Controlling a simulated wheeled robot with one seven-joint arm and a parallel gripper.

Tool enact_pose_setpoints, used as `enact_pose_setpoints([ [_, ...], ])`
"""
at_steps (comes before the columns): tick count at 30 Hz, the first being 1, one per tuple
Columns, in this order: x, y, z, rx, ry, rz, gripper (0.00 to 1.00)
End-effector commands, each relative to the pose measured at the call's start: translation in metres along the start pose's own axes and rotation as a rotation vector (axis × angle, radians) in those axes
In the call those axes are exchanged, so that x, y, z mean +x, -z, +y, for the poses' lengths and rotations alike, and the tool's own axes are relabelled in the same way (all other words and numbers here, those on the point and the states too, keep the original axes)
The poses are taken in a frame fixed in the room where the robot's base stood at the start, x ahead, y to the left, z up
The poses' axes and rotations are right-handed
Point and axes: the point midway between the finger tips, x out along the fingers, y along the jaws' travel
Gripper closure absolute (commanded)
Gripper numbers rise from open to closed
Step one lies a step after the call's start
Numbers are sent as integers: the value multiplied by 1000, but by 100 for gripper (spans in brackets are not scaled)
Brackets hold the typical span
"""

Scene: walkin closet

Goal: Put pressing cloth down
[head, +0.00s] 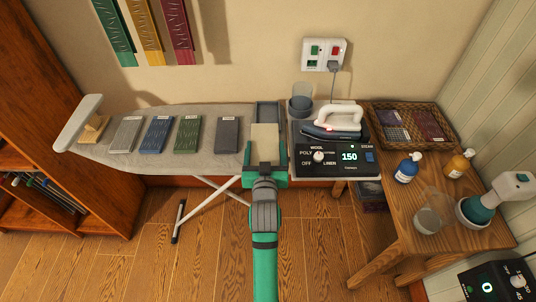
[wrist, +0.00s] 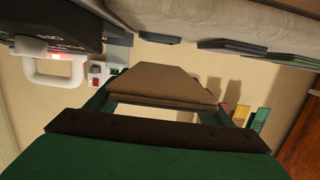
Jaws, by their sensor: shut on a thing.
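The pressing cloth appears to be the beige, flat folded piece (head: 265,137) in front of my gripper (head: 266,168). My green gripper is shut on it, with a finger on each side. In the wrist view the cloth (wrist: 165,82) shows brown and flat between the fingers. It is over or near the right end of the grey ironing board (head: 175,112). A blue-grey shallow tray (head: 268,106) lies just behind the cloth, partly hidden by it. I cannot tell whether the cloth touches the board or tray.
Several folded fabric pieces (head: 157,134) lie along the board. A wooden table (head: 400,237) holds a wicker tray (head: 447,143), bottles (head: 407,168) and a steamer (head: 485,205).

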Motion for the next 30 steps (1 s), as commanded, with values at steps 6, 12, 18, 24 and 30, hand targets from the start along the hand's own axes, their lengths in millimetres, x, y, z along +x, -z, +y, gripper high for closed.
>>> enact_pose_setpoints([
  [6,24,-21,6,1,-1,0,48],
  [12,32,-28,9,1,-3,0,48],
  [18,36,-55,9,1,-2,-2,48],
  [24,37,-60,8,1,-2,1,48],
  [30,38,-62,8,1,-2,0,48],
])
